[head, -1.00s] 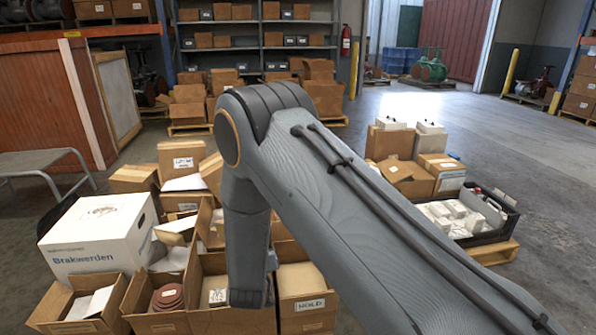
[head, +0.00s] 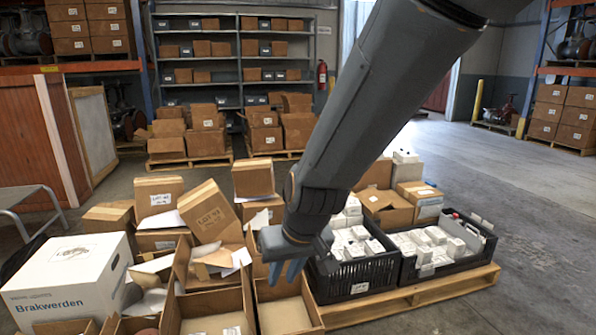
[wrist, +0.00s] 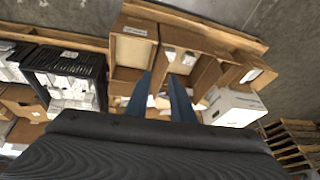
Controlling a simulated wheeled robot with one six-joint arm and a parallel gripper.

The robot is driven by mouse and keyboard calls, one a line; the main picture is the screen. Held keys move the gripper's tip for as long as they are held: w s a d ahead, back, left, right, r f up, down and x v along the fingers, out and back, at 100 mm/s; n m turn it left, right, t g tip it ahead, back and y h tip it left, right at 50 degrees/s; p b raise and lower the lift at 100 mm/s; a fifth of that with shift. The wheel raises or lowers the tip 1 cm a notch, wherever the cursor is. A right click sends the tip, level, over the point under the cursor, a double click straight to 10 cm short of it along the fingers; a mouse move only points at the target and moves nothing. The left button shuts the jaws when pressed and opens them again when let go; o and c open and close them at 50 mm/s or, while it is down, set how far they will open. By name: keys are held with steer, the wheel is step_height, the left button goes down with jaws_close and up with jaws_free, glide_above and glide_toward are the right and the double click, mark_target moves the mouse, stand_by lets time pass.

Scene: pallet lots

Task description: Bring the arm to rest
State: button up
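My gripper (head: 286,272) hangs from my raised arm in the head view, above the open cardboard boxes at the near left of a black crate. Its blue fingers also show in the wrist view (wrist: 160,78), standing apart with nothing held between them. An open cardboard box (head: 283,315) lies below the fingers and looks empty. My forearm hides part of the floor and wall behind it.
A black crate (head: 360,290) of white boxes stands on a wooden pallet (head: 425,293) at right. A white carton marked Brakwerden (head: 65,285) stands at left among cardboard boxes. Shelves (head: 235,100) line the back. Open floor (head: 530,200) lies at right.

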steer(key=s+d+r+m+g+h, duration=0.1)
steer(key=s+d+r+g, duration=0.15)
steer(key=s+d, duration=0.55)
steer(key=s+d+r+g+h, duration=0.1)
steer(key=s+d+r, duration=0.3)
steer(key=s, duration=0.6)
steer(key=d+r+m+p, duration=0.3)
steer(key=d+r+p, duration=0.6)
steer(key=p, duration=1)
steer(key=shift+d+r+h, duration=0.25)
steer(key=shift+d+h, duration=0.15)
steer(key=shift+d, duration=0.3)
steer(key=shift+w, duration=0.1)
